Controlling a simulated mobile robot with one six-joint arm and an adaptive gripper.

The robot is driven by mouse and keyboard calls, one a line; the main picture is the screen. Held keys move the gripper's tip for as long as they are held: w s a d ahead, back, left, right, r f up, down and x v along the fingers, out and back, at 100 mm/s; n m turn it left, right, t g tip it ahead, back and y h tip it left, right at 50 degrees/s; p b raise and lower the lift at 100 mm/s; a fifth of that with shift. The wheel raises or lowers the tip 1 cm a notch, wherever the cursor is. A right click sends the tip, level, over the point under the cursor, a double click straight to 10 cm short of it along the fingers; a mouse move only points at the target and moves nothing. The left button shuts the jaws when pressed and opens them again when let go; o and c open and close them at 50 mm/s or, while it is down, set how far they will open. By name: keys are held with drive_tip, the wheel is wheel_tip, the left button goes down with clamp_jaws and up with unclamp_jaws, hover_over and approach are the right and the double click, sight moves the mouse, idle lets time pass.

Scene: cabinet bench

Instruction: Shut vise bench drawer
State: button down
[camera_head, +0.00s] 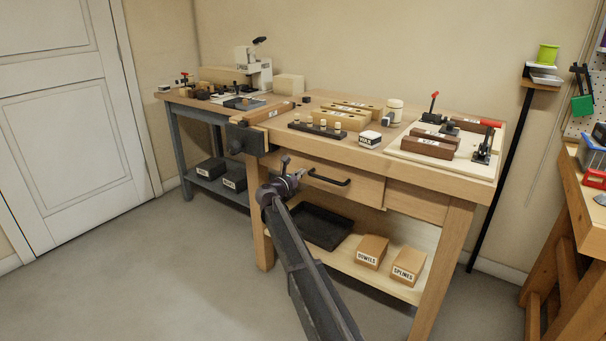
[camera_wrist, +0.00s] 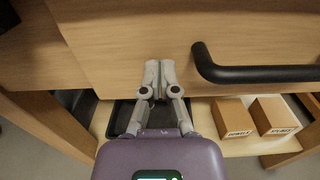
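The wooden drawer front (camera_head: 358,189) sits under the top of the vise bench (camera_head: 345,152), with a black bar handle (camera_head: 329,179). It appears to stand slightly out from the panel on its right. In the wrist view the drawer front (camera_wrist: 120,45) fills the upper part, and the handle (camera_wrist: 255,73) is at the right. My gripper (camera_head: 287,163) is at the left part of the drawer front. In the wrist view its fingertips (camera_wrist: 160,70) are together with nothing between them, left of the handle. I cannot tell whether they touch the wood.
The vise (camera_head: 246,138) juts out at the bench's left corner. A black tray (camera_head: 318,227) and boxes marked DOWELS (camera_head: 371,251) and SPLINES (camera_head: 408,261) lie on the lower shelf. Toggle clamps (camera_head: 487,141) stand on top. The floor (camera_head: 170,270) in front is clear.

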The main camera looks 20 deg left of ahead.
drive_tip(key=s+a, duration=0.2)
drive_tip(key=s, duration=1.1)
drive_tip(key=shift+a, duration=0.15)
drive_tip(key=d+f+m+g+h, duration=0.1)
drive_tip(key=d+f+m+g, duration=0.4)
drive_tip(key=d, duration=0.8)
drive_tip(key=s+d+f+m+g+h+p, duration=0.15)
drive_tip(key=d+m, duration=0.45)
drive_tip(key=d, duration=0.8)
drive_tip(key=d+f+m+g+h+b, duration=0.1)
drive_tip(key=d+f+m+g, duration=0.4)
drive_tip(key=d, duration=0.8)
drive_tip(key=s+d+f+m+g+y+p, duration=0.1)
drive_tip(key=s+d+f+m+g+y, duration=0.2)
drive_tip(key=s+d+m, duration=0.7)
drive_tip(key=s+d+f+m+g+y+p, duration=0.1)
drive_tip(key=s+d+f+m+g+y, duration=0.2)
drive_tip(key=s+d+m, duration=0.75)
wheel_tip(320, 180, up, 39)
drive_tip(key=s+d+n+p, duration=0.1)
drive_tip(key=n+p, duration=0.1)
drive_tip(key=p, duration=3.5)
drive_tip(key=shift+s+d+n+y+p, duration=0.25)
drive_tip(key=shift+s+n+y+p, duration=0.1)
drive_tip(key=shift+y, duration=0.1)
